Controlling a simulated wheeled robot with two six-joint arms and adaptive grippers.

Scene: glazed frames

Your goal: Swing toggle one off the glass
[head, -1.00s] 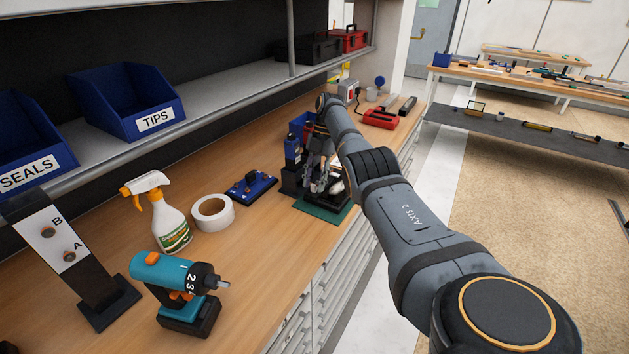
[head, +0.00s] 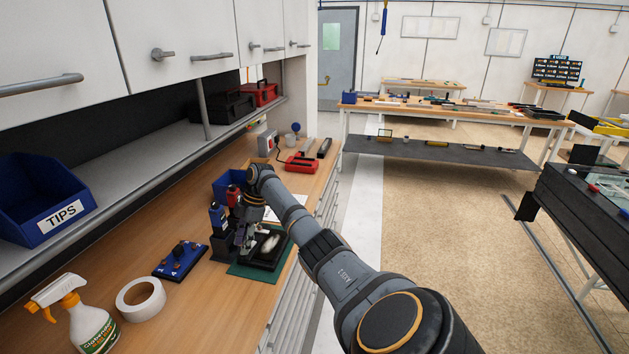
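My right gripper (head: 247,236) is low over the workbench, beside a black fixture (head: 222,246) and above a black tray (head: 283,254) on a green mat (head: 243,271). It is small and partly hidden by its own arm, so I cannot tell whether its fingers are open or shut. A pale object (head: 269,242) lies at the tray beside the gripper. I cannot make out toggle one. A dark frame with a glassy top (head: 590,207) is cut off at the right edge; no toggle on it is clear. My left gripper is out of view.
A blue plate with knobs (head: 180,261), a tape roll (head: 140,299) and a spray bottle (head: 78,318) stand left on the bench. A red device (head: 301,163) lies farther back. A shelf with a TIPS bin (head: 42,203) hangs above. The tan floor (head: 450,230) is open.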

